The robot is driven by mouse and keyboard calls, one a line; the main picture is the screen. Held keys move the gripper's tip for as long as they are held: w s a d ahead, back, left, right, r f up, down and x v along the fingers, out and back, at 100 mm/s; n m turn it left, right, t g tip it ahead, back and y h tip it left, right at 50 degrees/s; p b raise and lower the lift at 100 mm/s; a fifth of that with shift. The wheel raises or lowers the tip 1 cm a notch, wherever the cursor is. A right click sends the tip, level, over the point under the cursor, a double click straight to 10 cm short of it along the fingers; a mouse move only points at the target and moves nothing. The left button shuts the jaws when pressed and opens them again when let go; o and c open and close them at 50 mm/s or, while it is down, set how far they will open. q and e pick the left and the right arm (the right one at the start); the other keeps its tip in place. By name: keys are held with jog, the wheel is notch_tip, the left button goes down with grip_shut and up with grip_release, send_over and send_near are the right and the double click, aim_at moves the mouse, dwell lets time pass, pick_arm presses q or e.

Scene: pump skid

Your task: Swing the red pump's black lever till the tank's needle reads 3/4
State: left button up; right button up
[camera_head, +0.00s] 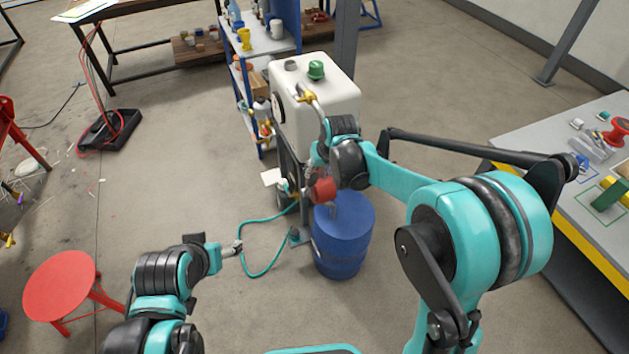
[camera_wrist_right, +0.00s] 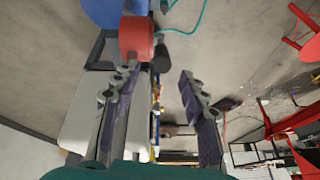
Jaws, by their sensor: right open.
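The red pump (camera_head: 323,190) sits at the blue drum below the white tank (camera_head: 335,95). It also shows in the right wrist view (camera_wrist_right: 136,38). A dark rounded part beside it, possibly the black lever (camera_wrist_right: 161,56), lies between and beyond my right fingertips. My right gripper (camera_wrist_right: 158,72) is open, its fingers apart and nothing visibly held. In the head view my right wrist hides most of the lever. A gauge-like dark patch (camera_head: 278,104) on the tank's left side is seen too obliquely to read a needle. My left gripper (camera_head: 234,248) is low, left of the hose.
The blue drum (camera_head: 342,240) stands under the pump. A teal hose (camera_head: 250,268) loops on the floor. A red stool (camera_head: 62,285) stands at left, a shelf (camera_head: 270,45) behind the tank, and a workbench (camera_head: 565,165) at right. Floor around the left gripper is mostly clear.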

aim_at(313, 178)
jog(key=b+x, duration=0.1)
jog(key=x, duration=0.3)
jog(key=b+x, duration=0.2)
jog(key=x, duration=0.3)
jog(key=shift+a+r, duration=0.1)
jog(key=shift+a, duration=0.1)
grip_shut()
jog(key=shift+w+r, duration=0.1)
